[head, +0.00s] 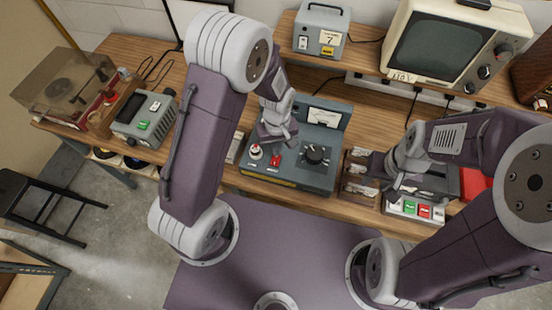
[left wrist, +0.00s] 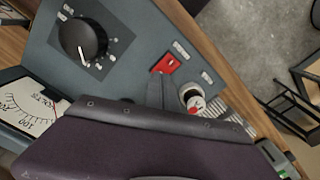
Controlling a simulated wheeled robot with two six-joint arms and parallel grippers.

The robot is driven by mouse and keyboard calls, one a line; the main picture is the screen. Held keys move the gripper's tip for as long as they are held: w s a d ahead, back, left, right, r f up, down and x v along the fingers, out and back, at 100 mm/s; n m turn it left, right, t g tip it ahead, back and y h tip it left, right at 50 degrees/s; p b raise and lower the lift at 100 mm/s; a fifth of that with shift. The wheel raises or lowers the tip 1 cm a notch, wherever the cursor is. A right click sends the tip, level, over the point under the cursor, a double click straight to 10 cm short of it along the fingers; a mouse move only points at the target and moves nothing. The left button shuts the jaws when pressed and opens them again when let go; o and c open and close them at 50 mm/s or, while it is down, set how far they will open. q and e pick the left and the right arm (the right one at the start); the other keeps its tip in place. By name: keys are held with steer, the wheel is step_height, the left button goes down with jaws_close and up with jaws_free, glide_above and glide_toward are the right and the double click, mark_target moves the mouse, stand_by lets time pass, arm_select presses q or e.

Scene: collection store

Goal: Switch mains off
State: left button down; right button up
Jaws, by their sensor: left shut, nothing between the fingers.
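A grey-blue bench unit (head: 322,182) stands on the wooden bench, with a volts meter (head: 325,117), a black rotary knob (head: 316,154), a red switch (head: 274,160) and a white and red round part (head: 256,152). In the left wrist view the red switch (left wrist: 167,64) and the black knob (left wrist: 82,38) show clearly; the small labels are too blurred to read. My left gripper (head: 280,138) is shut and empty, just over the red switch. Its fingertips (left wrist: 157,84) hide part of the panel beside the switch; I cannot tell whether they touch. My right gripper (head: 386,182) is over the bench to the right.
A box with green and red buttons (head: 415,208) lies under my right gripper. A monitor (head: 440,48) and a small grey box (head: 320,30) stand on the rear shelf. A record player (head: 65,85) and a grey box (head: 143,120) stand at left. A dark stool (head: 40,190) is on the floor.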

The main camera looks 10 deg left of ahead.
arm_select(q)
steer(key=shift+f+b, duration=0.65)
steer(key=shift+f, duration=0.25)
stand_by(0.9)
steer(key=shift+r, duration=0.1)
step_height(320, 180, up, 7)
steer(key=p, duration=0.6)
stand_by(0.3)
